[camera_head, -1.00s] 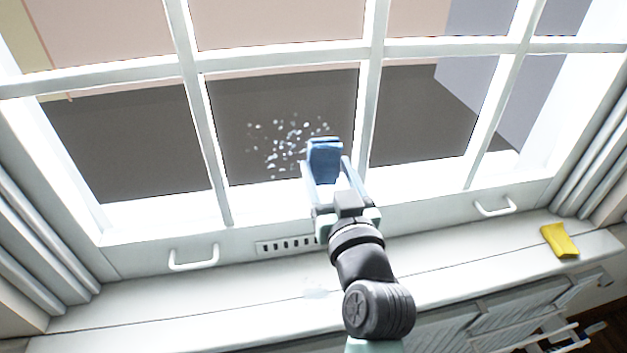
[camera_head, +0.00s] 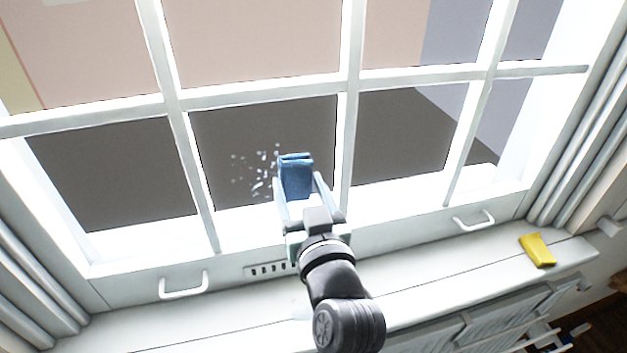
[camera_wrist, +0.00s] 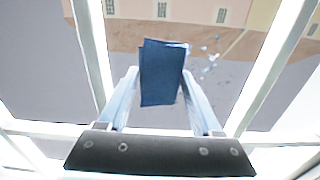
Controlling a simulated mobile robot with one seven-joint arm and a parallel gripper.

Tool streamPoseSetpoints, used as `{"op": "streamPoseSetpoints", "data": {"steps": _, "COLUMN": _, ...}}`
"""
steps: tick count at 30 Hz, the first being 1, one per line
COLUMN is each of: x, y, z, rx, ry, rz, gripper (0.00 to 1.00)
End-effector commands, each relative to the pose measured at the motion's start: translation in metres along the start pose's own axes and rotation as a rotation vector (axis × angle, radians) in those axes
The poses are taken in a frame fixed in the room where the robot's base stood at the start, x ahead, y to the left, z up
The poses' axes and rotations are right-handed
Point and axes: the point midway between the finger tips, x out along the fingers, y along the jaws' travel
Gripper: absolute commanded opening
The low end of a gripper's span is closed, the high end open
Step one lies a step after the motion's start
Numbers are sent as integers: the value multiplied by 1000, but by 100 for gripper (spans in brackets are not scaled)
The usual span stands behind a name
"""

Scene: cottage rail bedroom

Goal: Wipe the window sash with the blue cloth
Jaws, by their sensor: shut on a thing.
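The window sash (camera_head: 255,95) is white, with bars dividing it into several panes. A patch of pale specks (camera_head: 252,172) shows on the lower middle pane, just left of the cloth. My gripper (camera_head: 296,190) is shut on the folded blue cloth (camera_head: 296,176) and holds it up in front of that pane. In the wrist view the blue cloth (camera_wrist: 161,73) sits between the fingertips, with some specks (camera_wrist: 209,60) to its right. Part of the speckled area may be hidden behind the cloth. I cannot tell whether the cloth touches the glass.
A yellow cloth-like piece (camera_head: 537,250) lies on the white sill (camera_head: 430,278) at right. Two white handles (camera_head: 183,285) (camera_head: 473,220) and a slotted vent (camera_head: 268,269) are on the lower rail. Grey curtains (camera_head: 578,150) hang at both sides.

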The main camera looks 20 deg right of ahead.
Motion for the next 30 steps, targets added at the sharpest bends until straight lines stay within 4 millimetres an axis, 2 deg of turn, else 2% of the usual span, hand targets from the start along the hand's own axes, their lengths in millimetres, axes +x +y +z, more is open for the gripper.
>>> {"op": "streamPoseSetpoints", "data": {"steps": 3, "x": 0, "y": -12, "z": -1, "rx": 1, "ry": -2, "rz": -6, "gripper": 22}}
{"op": "streamPoseSetpoints", "data": {"steps": 11, "x": 0, "y": -21, "z": 0, "rx": 1, "ry": -2, "rz": -5, "gripper": 22}}
{"op": "streamPoseSetpoints", "data": {"steps": 21, "x": 0, "y": -50, "z": 0, "rx": 1, "ry": -4, "rz": -5, "gripper": 22}}
{"op": "streamPoseSetpoints", "data": {"steps": 30, "x": 1, "y": -62, "z": 0, "rx": 1, "ry": -3, "rz": -5, "gripper": 22}}
